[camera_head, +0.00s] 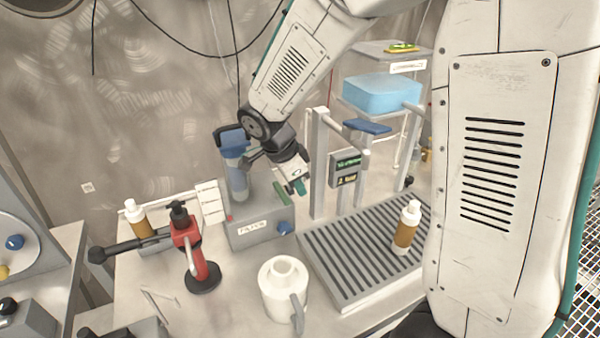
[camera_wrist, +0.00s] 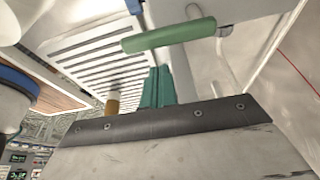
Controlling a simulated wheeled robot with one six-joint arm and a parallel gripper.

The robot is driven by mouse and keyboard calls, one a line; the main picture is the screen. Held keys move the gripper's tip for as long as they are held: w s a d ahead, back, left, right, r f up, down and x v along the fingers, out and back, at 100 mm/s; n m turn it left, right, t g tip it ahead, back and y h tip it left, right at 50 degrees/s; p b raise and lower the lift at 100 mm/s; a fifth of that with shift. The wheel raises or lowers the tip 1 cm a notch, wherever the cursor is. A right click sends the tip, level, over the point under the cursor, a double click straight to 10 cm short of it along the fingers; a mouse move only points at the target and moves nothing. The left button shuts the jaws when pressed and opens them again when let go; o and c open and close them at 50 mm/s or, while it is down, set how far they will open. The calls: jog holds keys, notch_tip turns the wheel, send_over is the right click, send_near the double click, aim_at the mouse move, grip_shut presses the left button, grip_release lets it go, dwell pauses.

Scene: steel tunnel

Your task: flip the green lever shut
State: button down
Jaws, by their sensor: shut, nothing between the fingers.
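The green lever (camera_head: 282,193) is a short rounded bar on the right side of the grey labelled box (camera_head: 256,232). In the wrist view the green lever (camera_wrist: 168,35) lies across the picture just beyond my fingertips. My gripper (camera_head: 297,187) is beside the lever, just to its right and pointing down. In the wrist view my gripper (camera_wrist: 157,84) has its green fingers together and empty. They look very close to the lever, but I cannot tell whether they touch it. The lever's pivot is not clear.
A blue-topped clear canister (camera_head: 236,165) stands behind the box. A blue knob (camera_head: 285,228) is on its front. A post with a display (camera_head: 347,165) stands close right. A slatted tray (camera_head: 365,250) holds a brown bottle (camera_head: 406,228). A white jug (camera_head: 282,290) and red-handled device (camera_head: 187,240) stand in front.

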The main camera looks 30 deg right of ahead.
jog(key=shift+a, duration=1.15)
jog(key=shift+s+a+m+g, duration=0.1)
jog(key=shift+a+m+g, duration=0.25)
jog(key=shift+m, duration=0.35)
jog(key=shift+a, duration=1)
notch_tip(320, 180, up, 10)
jog(key=f, duration=0.1)
send_over(282, 196)
jog(key=shift+s+r, duration=0.15)
jog(key=shift+r, duration=0.1)
